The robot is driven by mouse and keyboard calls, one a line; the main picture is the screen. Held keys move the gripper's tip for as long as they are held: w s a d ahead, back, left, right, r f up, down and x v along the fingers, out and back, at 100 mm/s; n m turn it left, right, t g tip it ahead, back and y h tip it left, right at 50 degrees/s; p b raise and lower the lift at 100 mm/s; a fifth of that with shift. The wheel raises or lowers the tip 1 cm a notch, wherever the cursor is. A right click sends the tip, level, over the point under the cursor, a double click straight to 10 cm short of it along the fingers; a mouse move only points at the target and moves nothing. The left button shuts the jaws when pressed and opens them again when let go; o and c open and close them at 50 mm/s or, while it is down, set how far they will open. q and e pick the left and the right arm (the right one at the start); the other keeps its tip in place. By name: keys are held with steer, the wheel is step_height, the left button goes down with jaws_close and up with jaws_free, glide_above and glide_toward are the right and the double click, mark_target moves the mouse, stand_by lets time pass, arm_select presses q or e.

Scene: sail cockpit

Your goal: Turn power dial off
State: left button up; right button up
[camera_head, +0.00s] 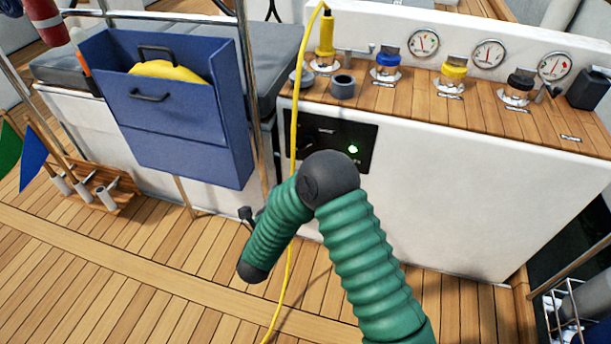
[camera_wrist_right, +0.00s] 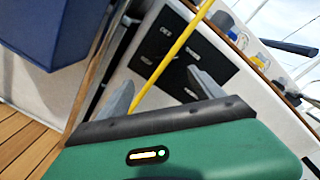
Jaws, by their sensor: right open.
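The black power panel (camera_head: 365,134) is on the white cockpit wall, with a lit green light (camera_head: 353,149) on its right part. A dark round shape like the dial (camera_head: 304,145) shows faintly at its left, beside the yellow cable. In the right wrist view the panel (camera_wrist_right: 205,62) lies beyond the fingers; the dial cannot be made out clearly there. My right gripper (camera_head: 247,214) is below and left of the panel, apart from it. In the wrist view my right gripper (camera_wrist_right: 160,80) has its fingers spread. My left gripper is not in view.
A yellow cable (camera_head: 292,200) hangs from a yellow plug in front of the panel and crosses between the fingers in the wrist view. A blue bin (camera_head: 185,130) hangs left of the panel. Gauges and coloured knobs line the wooden ledge (camera_head: 425,100). The deck is mostly clear.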

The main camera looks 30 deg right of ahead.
mark_target(307, 144)
steer(key=shift+m+g+h, duration=0.3)
steer(key=shift+m+h, duration=0.3)
steer(key=shift+m, duration=0.1)
steer(key=b+x, duration=0.2)
steer(key=x, duration=0.3)
steer(key=b+x, duration=0.1)
steer(key=x, duration=0.5)
steer(key=b+x, duration=0.2)
steer(key=x, duration=0.3)
steer(key=shift+s+d+f+b, duration=0.1)
steer(key=shift+d+f+b, duration=0.2)
steer(key=shift+d, duration=0.35)
steer(key=c, duration=1.4)
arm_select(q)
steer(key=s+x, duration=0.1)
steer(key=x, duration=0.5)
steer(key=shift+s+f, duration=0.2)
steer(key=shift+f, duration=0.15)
arm_select(e)
steer(key=shift+a, duration=0.1)
